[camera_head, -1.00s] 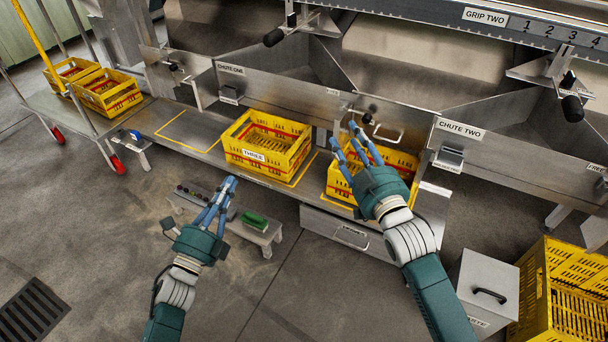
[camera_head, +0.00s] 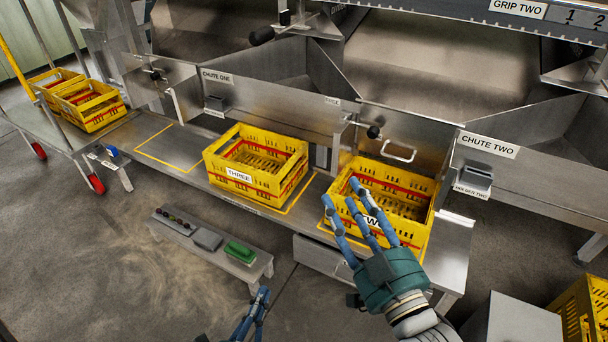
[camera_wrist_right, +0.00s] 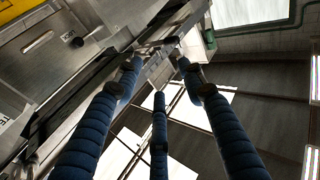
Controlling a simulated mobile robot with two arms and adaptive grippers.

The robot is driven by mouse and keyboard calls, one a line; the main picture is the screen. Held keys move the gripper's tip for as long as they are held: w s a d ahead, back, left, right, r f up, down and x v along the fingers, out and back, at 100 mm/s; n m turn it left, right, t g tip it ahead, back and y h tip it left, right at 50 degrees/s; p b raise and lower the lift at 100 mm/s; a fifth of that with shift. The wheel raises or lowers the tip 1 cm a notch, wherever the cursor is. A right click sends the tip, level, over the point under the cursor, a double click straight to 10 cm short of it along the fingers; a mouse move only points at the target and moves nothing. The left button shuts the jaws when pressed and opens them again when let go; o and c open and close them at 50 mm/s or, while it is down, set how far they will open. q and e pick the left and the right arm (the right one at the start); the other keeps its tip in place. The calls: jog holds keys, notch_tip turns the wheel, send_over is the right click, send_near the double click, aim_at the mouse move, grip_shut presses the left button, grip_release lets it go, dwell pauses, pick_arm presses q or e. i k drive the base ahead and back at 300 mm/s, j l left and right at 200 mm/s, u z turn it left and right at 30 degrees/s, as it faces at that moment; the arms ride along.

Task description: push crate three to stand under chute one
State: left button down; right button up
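Crate three (camera_head: 228,187), yellow with red bands and a "THREE" label, stands upright on the steel bench, partly within a yellow outline. It is to the right of the empty yellow outline (camera_head: 165,147). Chute one (camera_head: 262,97) is the labelled steel chute behind and above the bench. My right gripper (camera_head: 350,203) is open with its fingers spread, in front of crate two (camera_head: 409,226); I cannot tell if it touches. It looks empty in the right wrist view (camera_wrist_right: 160,70). My left gripper (camera_head: 263,298) shows only partly at the bottom edge, apart from crate three.
A low stand with a green block (camera_head: 240,252) is on the floor before the bench. A cart with yellow crates (camera_head: 92,107) stands at left. Bench left of crate three is clear.

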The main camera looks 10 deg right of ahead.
aim_at(225, 169)
jog(key=i+l, duration=0.3)
jog(key=i, duration=0.2)
jog(key=i+l, duration=0.3)
jog(key=i, duration=0.2)
